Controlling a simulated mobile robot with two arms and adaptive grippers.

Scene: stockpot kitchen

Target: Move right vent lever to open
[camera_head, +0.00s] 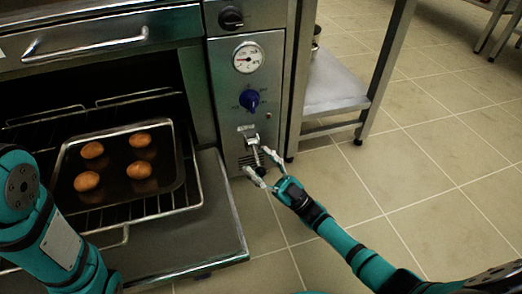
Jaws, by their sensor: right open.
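The vent lever (254,141) is a small metal handle low on the oven's right control panel, below the blue knob. Its lower end points down towards my right gripper (259,164). My right gripper is open, with its two fingers spread on either side of the lever's lower part. I cannot tell whether the fingers touch it. My left arm shows at the left edge, but its gripper is out of view.
The oven door (215,235) is folded down open. A tray (69,150) with several round brown buns rests on the rack inside. A blue knob (250,99) and a dial gauge (248,57) sit above the lever. A metal table (335,88) stands right; the tiled floor is clear.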

